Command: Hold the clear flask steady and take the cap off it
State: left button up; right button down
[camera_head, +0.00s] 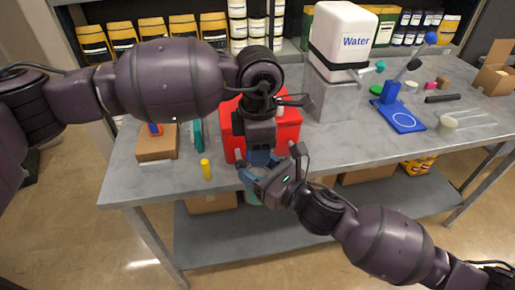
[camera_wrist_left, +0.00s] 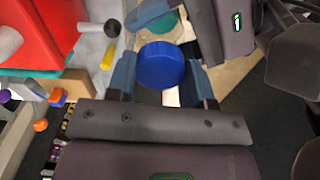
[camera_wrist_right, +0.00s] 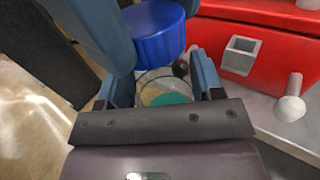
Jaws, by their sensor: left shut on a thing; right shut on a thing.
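A blue cap (camera_wrist_left: 160,65) sits between the fingers of my left gripper (camera_wrist_left: 162,80), which is shut on it. The cap also shows in the right wrist view (camera_wrist_right: 155,35), at the top. My right gripper (camera_wrist_right: 164,85) is shut on the clear flask (camera_wrist_right: 160,88), which has green at its bottom (camera_wrist_right: 168,99). In the head view, my left gripper (camera_head: 262,157) comes down from above and my right gripper (camera_head: 256,176) is close under it, at the table's front edge. The cap is right by the flask's top; I cannot tell whether they touch.
A red box (camera_head: 285,132) stands just behind the grippers on the grey table (camera_head: 340,140). A yellow cylinder (camera_head: 206,169) and a cardboard box (camera_head: 157,146) are to the left. A white water container (camera_head: 342,35) and a blue stand (camera_head: 398,115) are to the right.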

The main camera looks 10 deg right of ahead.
pick_arm(q)
jog(key=shift+r, duration=0.3)
jog(key=shift+r, duration=2)
pick_arm(e)
jog(key=shift+d, duration=0.1)
